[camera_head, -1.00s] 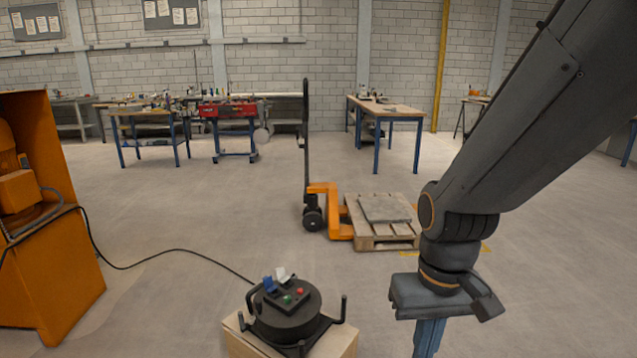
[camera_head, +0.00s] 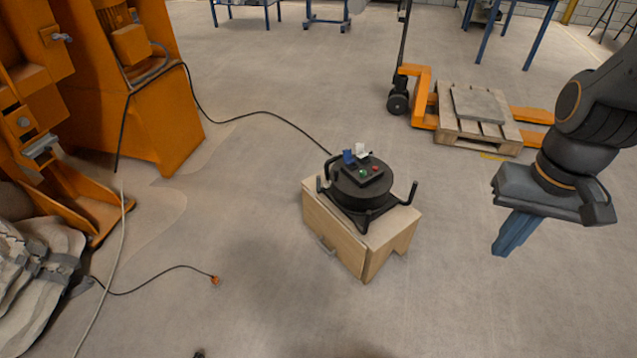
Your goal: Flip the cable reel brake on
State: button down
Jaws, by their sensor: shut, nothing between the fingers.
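A black cable reel (camera_head: 358,193) stands on a light wooden box (camera_head: 338,238) in the middle of the view. On its top is a small panel with a green button (camera_head: 363,174), a red button (camera_head: 375,168), a blue flap (camera_head: 348,157) and a white flap (camera_head: 362,149). Which of these parts is the brake, and how it is set, I cannot tell. My gripper (camera_head: 501,249) hangs to the right of the reel, well apart from it, with its blue fingers pointing down. It is shut and empty.
An orange machine (camera_head: 165,110) stands at the left, and a black cable (camera_head: 262,113) runs from it to the reel. Another cable with an orange end (camera_head: 214,280) lies on the floor. A pallet (camera_head: 470,130) and an orange pallet jack (camera_head: 420,90) stand behind. The front floor is mostly clear.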

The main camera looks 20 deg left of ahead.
aim_at(318, 183)
jog(key=u, duration=0.55)
jog(key=k, duration=0.65)
jog(key=u, duration=1)
jog(key=i, duration=1.15)
jog(key=z, duration=0.75)
jog(key=i, duration=0.6)
jog(key=z, duration=0.65)
